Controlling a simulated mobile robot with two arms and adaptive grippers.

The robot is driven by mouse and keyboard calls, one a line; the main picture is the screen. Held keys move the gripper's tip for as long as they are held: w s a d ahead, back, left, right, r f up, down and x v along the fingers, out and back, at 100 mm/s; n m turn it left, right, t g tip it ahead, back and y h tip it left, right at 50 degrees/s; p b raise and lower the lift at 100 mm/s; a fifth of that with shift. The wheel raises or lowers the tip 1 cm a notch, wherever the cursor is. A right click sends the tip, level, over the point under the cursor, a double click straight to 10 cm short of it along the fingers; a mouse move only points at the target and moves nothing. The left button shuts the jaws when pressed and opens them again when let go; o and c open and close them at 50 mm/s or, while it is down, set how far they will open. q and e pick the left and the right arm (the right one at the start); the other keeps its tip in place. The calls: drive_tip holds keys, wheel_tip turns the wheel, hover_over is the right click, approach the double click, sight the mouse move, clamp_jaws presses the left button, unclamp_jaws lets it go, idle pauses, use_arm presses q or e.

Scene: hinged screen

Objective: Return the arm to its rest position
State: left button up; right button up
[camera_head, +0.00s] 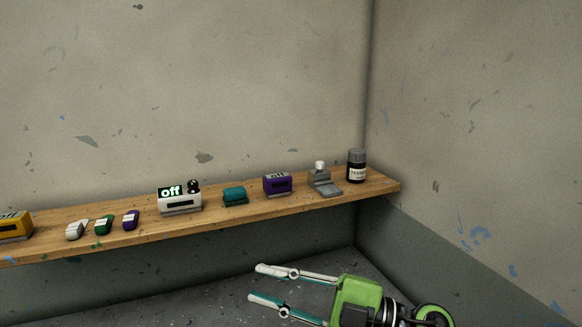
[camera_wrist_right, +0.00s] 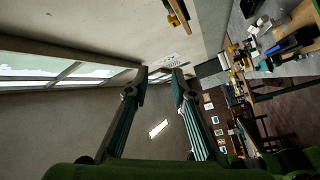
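My right gripper (camera_head: 254,283) is in the head view, low in front of the wooden shelf (camera_head: 330,195) and below its edge. Its two fingers are spread apart with nothing between them. The green gripper body (camera_head: 357,300) is at the lower right of that view. In the right wrist view the two fingers of my right gripper (camera_wrist_right: 162,84) also stand apart and empty. My left gripper shows in neither view.
Walls meet at the right.

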drive_tip(key=w+d+r+m+t+h, duration=0.2)
drive_tip(key=w+d+m+t+h, duration=0.45)
drive_tip(key=d+m+t, duration=0.6)
drive_tip(key=d+f+m+t+h, duration=0.2)
drive_tip(key=d+f+m+h, duration=0.2)
drive_tip(key=f+m+h, duration=0.4)
drive_tip(key=s+d+f+m+g+h, duration=0.2)
drive_tip(key=s+d+f+g, duration=0.15)
drive_tip(key=f, duration=0.35)
drive_tip(key=s+d+f+m+g+h, duration=0.2)
drive_tip(key=d+f+m+h, duration=0.15)
drive_tip(key=f, duration=0.45)
drive_tip(key=s+f+n+g+y, duration=0.1)
drive_tip(key=s+f+g, duration=0.5)
drive_tip(key=s, duration=0.5)
drive_tip(key=s+f+g, duration=0.4)
drive_tip(key=s+f, duration=0.5)
drive_tip(key=s, duration=0.2)
wheel_tip(320, 180, down, 30)
drive_tip(key=s+f+g+b, duration=0.1)
drive_tip(key=s+g+b, duration=0.15)
drive_tip(key=b, duration=0.25)
drive_tip(key=s+d+f+b, duration=0.3)
drive_tip(key=s+f+b, duration=0.2)
drive_tip(key=s+f, duration=1.2)
wheel_tip(320, 180, down, 4)
drive_tip(key=shift+s+d+f+n, duration=0.15)
drive_tip(key=shift+s+d+n, duration=0.05)
drive_tip(key=shift+s+n, duration=0.2)
